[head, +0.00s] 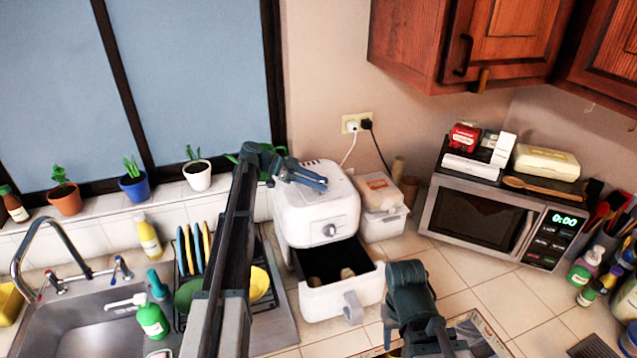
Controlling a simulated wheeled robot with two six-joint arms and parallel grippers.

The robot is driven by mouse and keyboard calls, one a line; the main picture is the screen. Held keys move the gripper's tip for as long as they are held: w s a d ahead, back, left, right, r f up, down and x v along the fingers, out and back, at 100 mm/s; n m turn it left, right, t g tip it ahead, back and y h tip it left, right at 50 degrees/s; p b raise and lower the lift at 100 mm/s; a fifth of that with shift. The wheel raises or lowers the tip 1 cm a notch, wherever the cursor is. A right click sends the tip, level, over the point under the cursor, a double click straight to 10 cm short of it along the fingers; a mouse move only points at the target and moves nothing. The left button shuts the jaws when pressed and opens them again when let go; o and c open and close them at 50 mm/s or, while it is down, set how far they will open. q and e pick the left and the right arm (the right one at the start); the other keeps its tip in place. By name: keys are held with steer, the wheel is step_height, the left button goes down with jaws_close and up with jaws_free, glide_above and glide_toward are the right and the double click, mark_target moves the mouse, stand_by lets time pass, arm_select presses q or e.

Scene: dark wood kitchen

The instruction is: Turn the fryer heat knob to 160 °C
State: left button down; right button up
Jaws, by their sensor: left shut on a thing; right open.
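The white air fryer (303,218) stands on the counter by the wall, with a round grey knob (329,230) on its front. Its drawer (345,298) is pulled open and holds a few pale brown pieces. My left gripper (322,184) reaches over the fryer's top at the front edge, above the front knob and apart from it. It is shut on what seems to be the heat knob on the top, which the fingers hide. My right gripper (388,338) is open and points down, right of the drawer. Dial marks are too small to read.
A white lidded container (380,205) stands right of the fryer and a microwave (480,222) further right. A dish rack with plates (258,283) and the sink (95,325) are at the left. The tiled counter between the drawer and the microwave is mostly clear.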

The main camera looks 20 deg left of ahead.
arm_select(q)
steer(key=shift+s+f+m+g, duration=0.15)
steer(key=shift+m+g, duration=0.35)
steer(key=shift+g, duration=0.2)
steer(key=c, duration=0.8)
jaws_free()
steer(key=shift+o, duration=0.2)
steer(key=shift+a, duration=0.15)
steer(key=p+v, duration=0.2)
steer(key=v, duration=0.4)
steer(key=p+v, duration=0.3)
steer(key=v, duration=0.3)
steer(key=shift+w, duration=0.2)
steer(key=shift+v, duration=0.8)
steer(key=shift+s, duration=0.15)
